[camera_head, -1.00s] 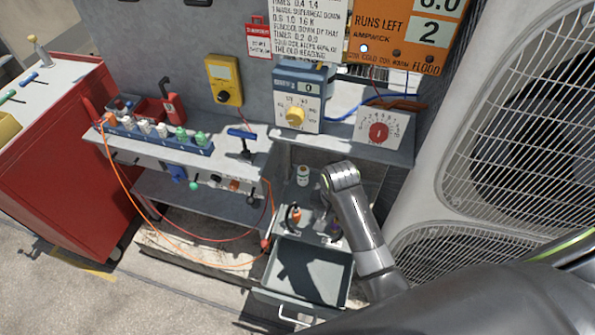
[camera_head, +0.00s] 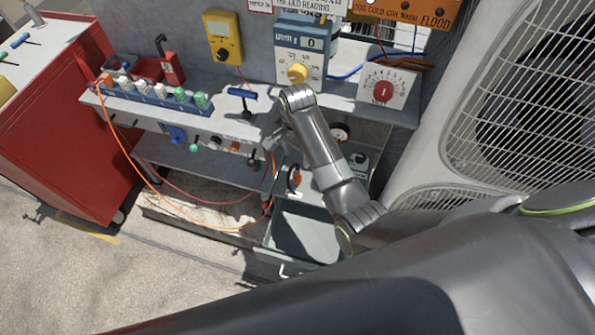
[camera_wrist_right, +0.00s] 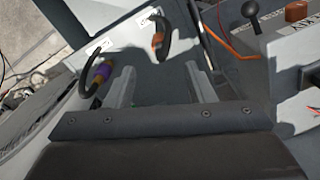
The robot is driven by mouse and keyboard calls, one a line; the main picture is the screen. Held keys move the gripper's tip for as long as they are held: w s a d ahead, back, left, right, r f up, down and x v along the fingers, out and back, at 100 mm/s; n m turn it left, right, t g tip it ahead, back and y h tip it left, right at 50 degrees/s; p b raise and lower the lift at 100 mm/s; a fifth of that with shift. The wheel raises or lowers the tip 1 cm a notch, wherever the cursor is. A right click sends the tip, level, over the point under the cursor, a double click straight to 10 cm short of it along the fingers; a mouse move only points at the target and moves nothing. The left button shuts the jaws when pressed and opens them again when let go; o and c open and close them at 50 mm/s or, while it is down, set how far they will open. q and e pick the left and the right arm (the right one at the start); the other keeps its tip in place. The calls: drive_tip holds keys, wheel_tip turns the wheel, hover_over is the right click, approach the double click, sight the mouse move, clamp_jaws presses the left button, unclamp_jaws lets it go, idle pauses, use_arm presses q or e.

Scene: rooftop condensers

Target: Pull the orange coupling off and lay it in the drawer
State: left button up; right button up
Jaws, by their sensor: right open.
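The orange coupling (camera_head: 296,178) sits with a black hose loop on the lower shelf, behind the open grey drawer (camera_head: 302,236). In the right wrist view the orange coupling (camera_wrist_right: 157,41) shows ahead of the fingers, at the end of a curved black hose. A similar purple coupling (camera_wrist_right: 101,73) is to its left, near the left finger. My right gripper (camera_head: 269,143) is at the bench's right edge, partly hidden by its own wrist. In the wrist view my right gripper (camera_wrist_right: 158,82) is open, with nothing between its fingers. My left gripper is out of view.
A dial box (camera_head: 383,89) and a meter (camera_head: 299,50) stand above the shelf. A condenser with grilles (camera_head: 520,100) is at the right.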

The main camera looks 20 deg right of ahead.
sight(298, 169)
wheel_tip(298, 169, down, 10)
drive_tip(key=shift+r, duration=0.1)
idle(0.4)
clamp_jaws()
idle(0.3)
